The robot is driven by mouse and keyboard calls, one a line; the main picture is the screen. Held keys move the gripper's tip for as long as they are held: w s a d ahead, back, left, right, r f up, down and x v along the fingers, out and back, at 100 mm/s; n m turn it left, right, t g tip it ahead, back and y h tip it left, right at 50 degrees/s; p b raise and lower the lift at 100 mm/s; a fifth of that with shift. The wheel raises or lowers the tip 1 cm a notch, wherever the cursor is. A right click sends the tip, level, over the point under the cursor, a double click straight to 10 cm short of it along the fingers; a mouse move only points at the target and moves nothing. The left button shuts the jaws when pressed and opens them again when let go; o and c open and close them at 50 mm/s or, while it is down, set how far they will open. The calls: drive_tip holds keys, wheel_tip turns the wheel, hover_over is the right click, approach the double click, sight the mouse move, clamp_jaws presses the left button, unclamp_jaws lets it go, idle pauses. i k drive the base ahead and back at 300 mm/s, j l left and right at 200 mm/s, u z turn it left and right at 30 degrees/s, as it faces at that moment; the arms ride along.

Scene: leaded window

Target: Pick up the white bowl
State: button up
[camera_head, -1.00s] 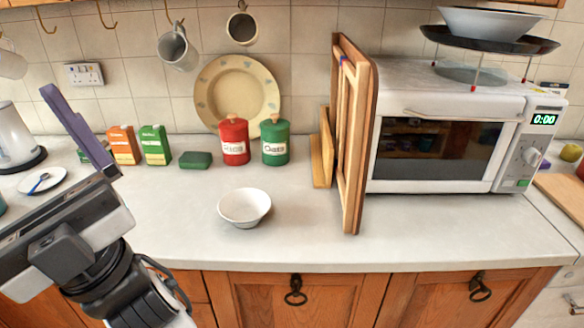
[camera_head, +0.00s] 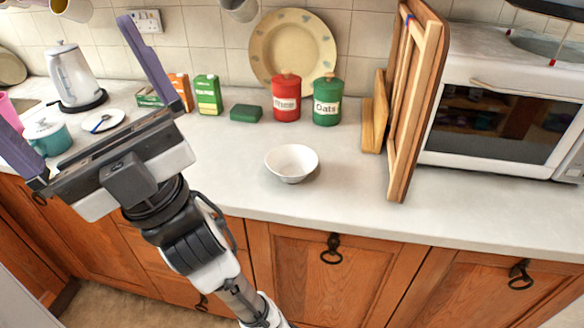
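The white bowl (camera_head: 291,163) stands upright on the pale countertop, near the middle of the view, and looks empty. My gripper (camera_head: 82,95) is to the left of the bowl, above the counter's left part. Its two purple fingers are spread wide apart with nothing held between them. The bowl is fully in sight and apart from the gripper.
Red (camera_head: 286,97) and green (camera_head: 327,99) canisters, a green sponge (camera_head: 246,113) and cartons (camera_head: 208,94) stand behind the bowl. Wooden boards (camera_head: 411,110) and a microwave (camera_head: 500,110) are right. A kettle (camera_head: 75,75) and teal pot (camera_head: 48,137) are left. Counter around the bowl is clear.

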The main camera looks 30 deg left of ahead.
sight(291, 163)
drive_tip(key=j+u, duration=0.3)
drive_tip(key=j, duration=0.2)
drive_tip(key=i+j+u, duration=0.15)
drive_tip(key=j+u, duration=0.2)
drive_tip(key=i+j+u, duration=0.15)
drive_tip(key=j+u, duration=0.15)
drive_tip(key=j, duration=0.3)
